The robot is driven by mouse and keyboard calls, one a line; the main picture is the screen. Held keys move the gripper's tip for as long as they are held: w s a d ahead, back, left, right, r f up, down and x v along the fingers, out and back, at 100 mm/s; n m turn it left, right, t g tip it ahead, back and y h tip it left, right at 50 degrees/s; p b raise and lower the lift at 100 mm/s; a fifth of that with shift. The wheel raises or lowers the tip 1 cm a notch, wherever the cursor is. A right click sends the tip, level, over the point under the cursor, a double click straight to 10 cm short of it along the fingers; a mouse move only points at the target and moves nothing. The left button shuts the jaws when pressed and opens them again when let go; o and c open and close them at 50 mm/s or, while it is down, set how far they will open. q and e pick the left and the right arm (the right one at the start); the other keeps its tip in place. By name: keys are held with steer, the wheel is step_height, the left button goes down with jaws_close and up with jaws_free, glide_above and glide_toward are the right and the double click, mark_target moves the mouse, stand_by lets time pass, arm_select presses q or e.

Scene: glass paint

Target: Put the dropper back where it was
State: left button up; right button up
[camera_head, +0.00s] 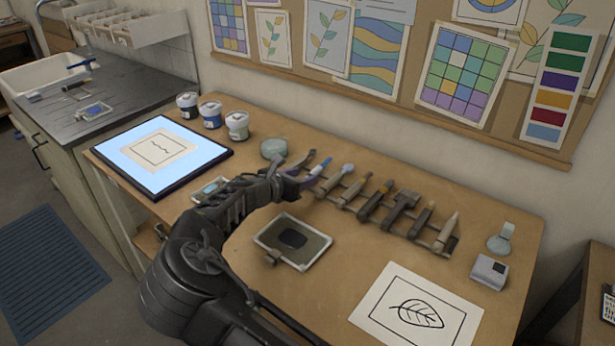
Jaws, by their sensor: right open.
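The tool rack (412,232) lies along the back of the wooden table and holds several tools in a slanted row. At its left end is a slim blue-purple tool (319,167). Beside it is a tool with a pale blue rounded end (347,169). I cannot tell for sure which one is the dropper. My right gripper (298,169) is open at the left end of the rack, close to the blue-purple tool. Its fingertips are small and dark, and whether they touch the tool is unclear. My left gripper is not in view.
A lit light pad (205,150) and several paint jars (237,125) stand at the left. A small tray with a dark patch (265,236) lies in front of the rack. A leaf drawing (380,305) and a grey block (489,271) are at the right.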

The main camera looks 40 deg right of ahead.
steer(key=v, duration=0.4)
stand_by(0.5)
